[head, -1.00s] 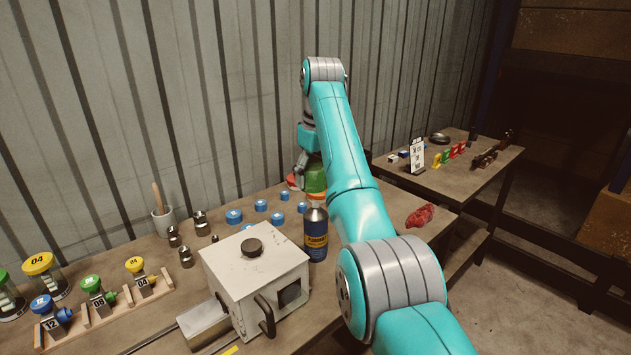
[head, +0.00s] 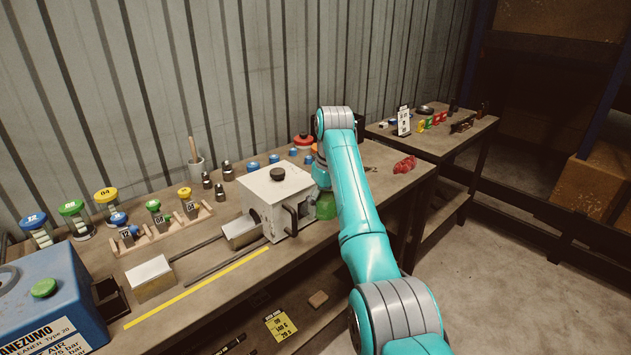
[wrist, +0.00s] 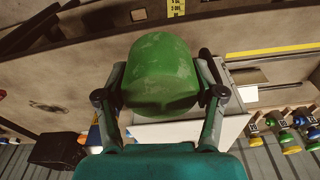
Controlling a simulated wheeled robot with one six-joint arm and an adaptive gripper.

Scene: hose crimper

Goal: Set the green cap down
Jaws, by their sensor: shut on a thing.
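The large green cap (wrist: 160,72) is a scuffed, rounded piece that fills the middle of the wrist view. My gripper (wrist: 160,88) is shut on it, one finger against each side. In the head view the green cap (head: 326,206) shows at the right side of the white crimper box (head: 262,194), close to the bench's front edge. My arm hides its upper part and most of the gripper there. I cannot tell whether the cap touches the bench top.
A red lid (head: 303,142) lies behind the box. A red rag (head: 404,165) lies at right.

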